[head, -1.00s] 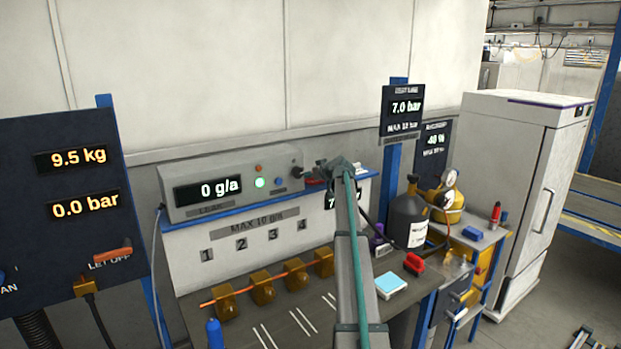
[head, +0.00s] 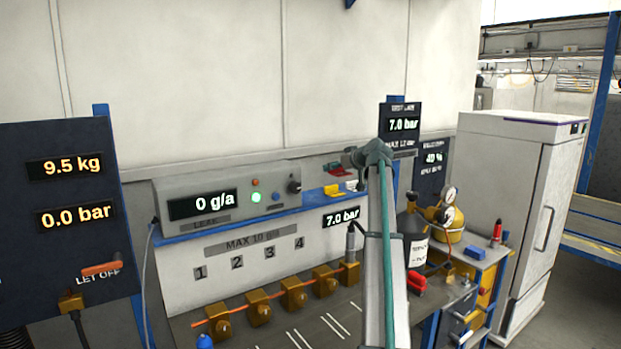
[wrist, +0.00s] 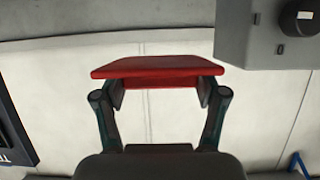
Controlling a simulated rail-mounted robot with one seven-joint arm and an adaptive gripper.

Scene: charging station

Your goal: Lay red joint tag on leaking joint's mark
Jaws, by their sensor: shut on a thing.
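My gripper (wrist: 160,92) is shut on the red joint tag (wrist: 158,68), a flat red plate held across both fingertips in the wrist view. In the head view the red tag (head: 333,168) shows small, left of my arm's end and above the blue shelf edge. Several brass joints (head: 258,310) sit along a copper pipe on the bench, below number plates 1 (head: 200,273) to 4 (head: 299,243). Pairs of white lines (head: 337,325) lie on the bench in front of them. The leak meter (head: 203,203) reads 0 g/a; which joint leaks cannot be told.
Yellow tags (head: 333,189) lie on the shelf right of the meter. A dark probe (head: 350,242) stands upright at the pipe's right end. A red-handled item (head: 416,283) and gas cylinders (head: 450,225) are to the right. My arm hides part of the bench.

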